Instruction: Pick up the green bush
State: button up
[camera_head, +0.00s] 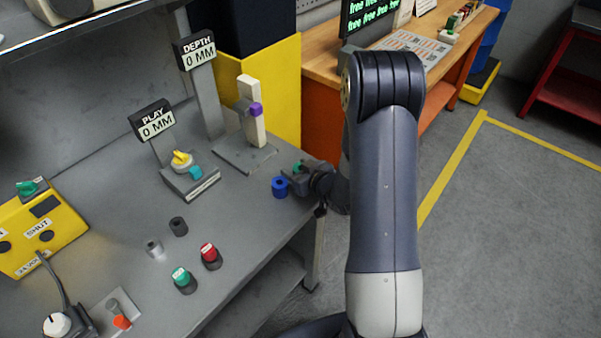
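A small green piece (298,167), likely the green bush, shows at the tip of my gripper (295,178), near the right edge of the grey bench. The gripper covers most of it. I cannot tell whether the fingers hold it or only stand around or beside it. A blue bush (279,188) stands upright on the bench just left of the gripper, very close to it. My gripper is low over the bench, reaching in from the right; its finger gap is too small to judge.
Green-capped (182,276) and red-capped (209,252) pieces, a dark cylinder (178,226) and a metal cylinder (154,249) stand front left. A gauge block with a yellow knob (182,160) is further left.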

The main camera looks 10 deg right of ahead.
jog(key=c, duration=0.8)
jog(key=shift+r, duration=0.1)
jog(key=shift+c, duration=0.2)
